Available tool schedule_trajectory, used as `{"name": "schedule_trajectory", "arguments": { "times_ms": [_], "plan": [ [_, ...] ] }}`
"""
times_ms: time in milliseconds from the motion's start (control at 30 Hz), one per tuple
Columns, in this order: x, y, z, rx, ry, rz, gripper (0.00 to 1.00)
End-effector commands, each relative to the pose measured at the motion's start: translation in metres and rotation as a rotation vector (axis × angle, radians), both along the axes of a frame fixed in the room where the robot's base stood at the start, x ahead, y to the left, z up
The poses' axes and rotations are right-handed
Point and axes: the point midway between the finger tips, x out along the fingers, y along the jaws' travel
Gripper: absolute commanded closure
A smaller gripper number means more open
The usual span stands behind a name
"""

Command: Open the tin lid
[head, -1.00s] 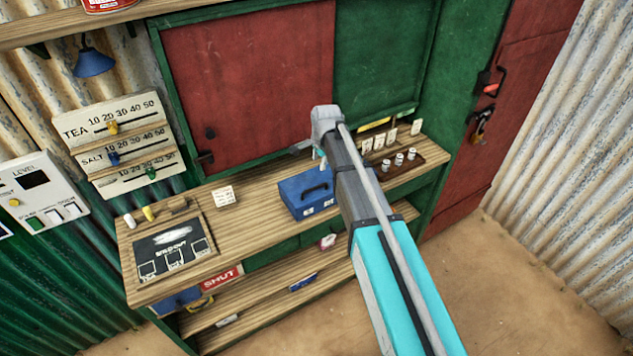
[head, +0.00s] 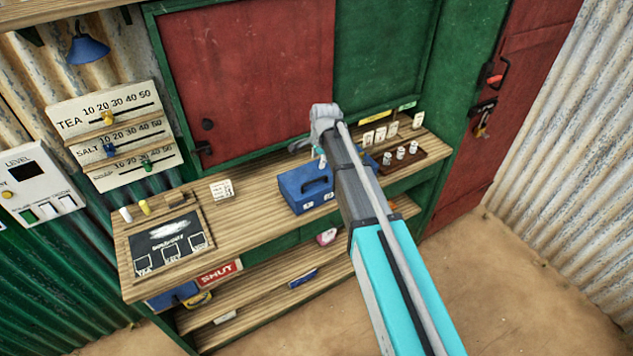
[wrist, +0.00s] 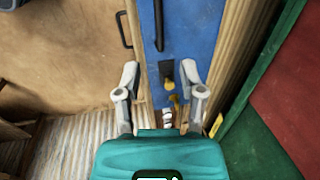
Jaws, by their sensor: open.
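In the wrist view a blue surface of the tin (wrist: 190,28) shows close up, with a black bar handle, a dark plate and a yellow piece. My gripper (wrist: 160,72) is open and empty, its two fingers spread on either side of the dark plate. Whether a finger touches the tin cannot be told. In the head view my arm covers the tin's right side.
The counter (head: 255,205) also bears a dark board (head: 168,240) at left and a tray of small pale cups (head: 402,158) at right. A red panel (head: 250,85) and green panel stand behind. Below is a shelf with several things. Open floor lies in front.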

Motion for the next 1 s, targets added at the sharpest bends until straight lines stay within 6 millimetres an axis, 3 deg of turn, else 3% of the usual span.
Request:
{"name": "schedule_trajectory", "arguments": {
  "times_ms": [1000],
  "plan": [
    [0.013,0.009,-0.081,0.0,0.0,0.001,0.49]
  ]
}}
